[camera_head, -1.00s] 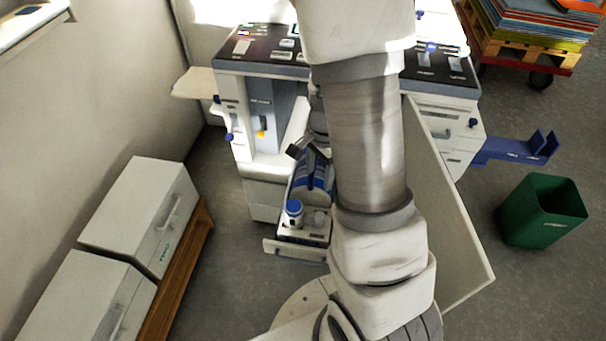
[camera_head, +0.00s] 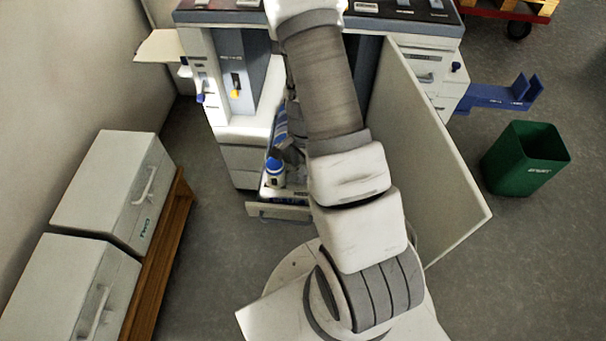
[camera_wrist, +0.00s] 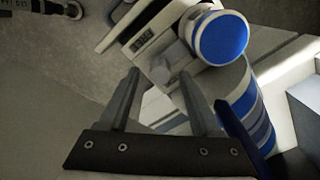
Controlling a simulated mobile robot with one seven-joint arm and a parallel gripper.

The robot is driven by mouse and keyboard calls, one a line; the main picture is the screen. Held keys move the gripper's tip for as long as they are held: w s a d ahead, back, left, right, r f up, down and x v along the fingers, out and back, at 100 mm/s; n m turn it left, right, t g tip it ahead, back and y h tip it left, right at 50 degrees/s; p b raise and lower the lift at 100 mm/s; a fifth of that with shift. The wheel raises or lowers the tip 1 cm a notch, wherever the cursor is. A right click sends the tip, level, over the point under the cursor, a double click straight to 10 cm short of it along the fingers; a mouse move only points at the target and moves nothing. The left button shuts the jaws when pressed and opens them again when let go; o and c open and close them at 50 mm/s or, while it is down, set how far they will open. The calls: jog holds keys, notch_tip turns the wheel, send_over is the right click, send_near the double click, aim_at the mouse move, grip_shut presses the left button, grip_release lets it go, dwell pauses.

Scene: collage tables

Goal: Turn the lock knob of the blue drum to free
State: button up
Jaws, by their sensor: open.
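The blue drum, with blue and white bands, lies in the pulled-out drawer in the head view (camera_head: 280,128), partly hidden by my arm. In the wrist view its banded side (camera_wrist: 247,100) is right of my fingers. A pale grey knob (camera_wrist: 168,66), which looks like the lock knob, stands on the light plate by the drum's end. My gripper (camera_wrist: 160,74) is open, its two fingertips on either side of the knob as seen; I cannot tell whether they touch it. A blue-capped white bottle (camera_wrist: 217,38) is just right of the knob; it also shows in the head view (camera_head: 274,170).
The drawer front (camera_head: 280,211) sticks out below the machine. An open pale door panel (camera_head: 430,150) stands right of my arm. A green bin (camera_head: 525,158) is on the right, white cases (camera_head: 110,185) on a wooden base on the left. Some grey floor between is free.

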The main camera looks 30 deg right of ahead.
aim_at(297, 175)
jog(key=shift+f, duration=1.35)
grip_shut()
